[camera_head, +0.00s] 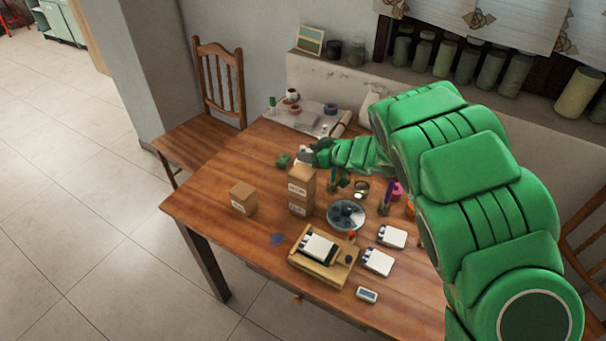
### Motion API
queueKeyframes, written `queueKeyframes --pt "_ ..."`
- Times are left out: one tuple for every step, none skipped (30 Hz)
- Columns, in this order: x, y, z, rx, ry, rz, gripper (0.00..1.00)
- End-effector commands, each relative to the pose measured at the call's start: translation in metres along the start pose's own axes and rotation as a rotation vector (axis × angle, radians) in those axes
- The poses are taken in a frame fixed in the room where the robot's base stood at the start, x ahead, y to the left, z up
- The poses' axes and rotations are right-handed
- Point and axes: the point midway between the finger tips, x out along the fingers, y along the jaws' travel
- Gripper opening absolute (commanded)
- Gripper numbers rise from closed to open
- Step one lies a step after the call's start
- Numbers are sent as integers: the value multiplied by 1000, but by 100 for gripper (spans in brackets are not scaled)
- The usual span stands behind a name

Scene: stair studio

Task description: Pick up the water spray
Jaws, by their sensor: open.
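My gripper (300,160) is at the end of my green arm, over the middle back of the wooden table (190,203), and is open. A small white object (304,154) shows at its fingers; it is partly hidden, and I cannot tell whether it is the water spray or whether the fingers touch it. A pale bottle-like thing (370,108) stands at the back by the wall, partly behind my arm. A small green-and-white bottle (272,106) stands at the table's back left. None of these is clearly a water spray at this size.
Stacked cardboard boxes (301,190) and a single box (243,198) stand in front of my gripper. A round dark fan-like thing (346,215), a wooden tray (305,265) and white packs (378,262) lie nearer. A wooden chair (216,85) is at the left. The table's left front is clear.

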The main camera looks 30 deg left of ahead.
Motion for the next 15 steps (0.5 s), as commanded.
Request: queueKeyframes --pt "2 0 0 0 0 0 54" --pt "3 0 0 0 0 0 54" --pt "6 0 0 0 0 0 54" --pt "8 -1 0 0 -1 0 54" --pt "11 -1 0 0 -1 0 54" --pt "15 -1 0 0 -1 0 54" --pt "18 -1 1 1 -2 0 54" --pt "22 -1 2 2 -3 0 54" --pt "26 -1 2 3 -3 0 54" --pt "30 -2 3 4 -3 0 54" --pt "34 -2 3 4 -3 -1 54" --pt "38 -2 2 4 -2 -1 54" --pt "41 -2 2 3 -1 -1 54" --pt "44 -2 1 2 0 -1 54" --pt "47 -2 1 2 0 -1 54"
